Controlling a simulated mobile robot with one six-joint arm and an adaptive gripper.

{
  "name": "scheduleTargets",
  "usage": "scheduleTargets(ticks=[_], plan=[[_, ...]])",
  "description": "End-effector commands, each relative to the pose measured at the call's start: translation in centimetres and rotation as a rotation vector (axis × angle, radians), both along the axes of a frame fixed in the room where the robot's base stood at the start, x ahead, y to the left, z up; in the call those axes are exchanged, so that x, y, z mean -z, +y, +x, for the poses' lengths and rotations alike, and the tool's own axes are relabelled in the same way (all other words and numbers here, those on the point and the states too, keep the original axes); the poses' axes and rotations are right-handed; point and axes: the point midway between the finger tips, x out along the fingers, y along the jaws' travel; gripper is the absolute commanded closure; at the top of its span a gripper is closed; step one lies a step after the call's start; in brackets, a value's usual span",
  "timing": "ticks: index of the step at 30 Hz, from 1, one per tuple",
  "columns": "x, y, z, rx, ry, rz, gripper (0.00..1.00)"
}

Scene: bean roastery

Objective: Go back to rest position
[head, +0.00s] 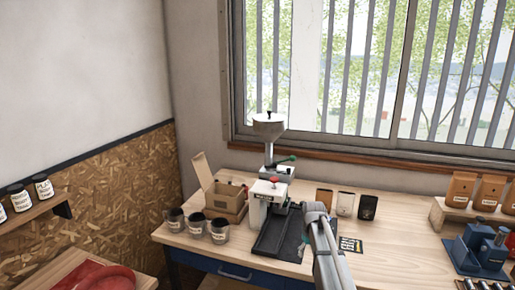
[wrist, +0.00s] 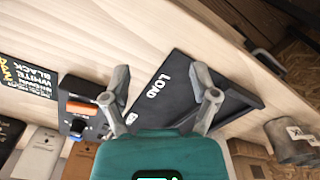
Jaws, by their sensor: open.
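My gripper (wrist: 160,82) shows in the wrist view with its two fingers spread wide apart and nothing between them. It is above the wooden table, over the black tray marked LOAD (wrist: 172,92). A small dark device with an orange part (wrist: 79,108) lies beside the left finger. In the head view my grey arm reaches over the table at the right side of the black tray (head: 272,243). The fingertips cannot be made out there.
A white machine (head: 267,196) stands behind the tray, with an open cardboard box (head: 227,196) and several cups (head: 219,231) to its left. Small bags (head: 345,203) stand behind my arm. A blue device (head: 480,250) is at the right.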

Motion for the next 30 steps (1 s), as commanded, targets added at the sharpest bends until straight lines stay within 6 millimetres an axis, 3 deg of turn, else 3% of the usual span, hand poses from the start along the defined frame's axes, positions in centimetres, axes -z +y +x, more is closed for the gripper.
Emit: scheduleTargets(ticks=[1, 15, 21, 30], plan=[[0.0, 0.3, -3.1, 0.017, 0.0, 0.0, 0.23], [0.0, 2.3, -20.9, 0.199, 0.0, -0.001, 0.23], [0.0, 2.6, -25.1, 0.249, 0.0, -0.001, 0.23], [0.0, 2.7, -25.9, 0.264, 0.0, -0.001, 0.23]])
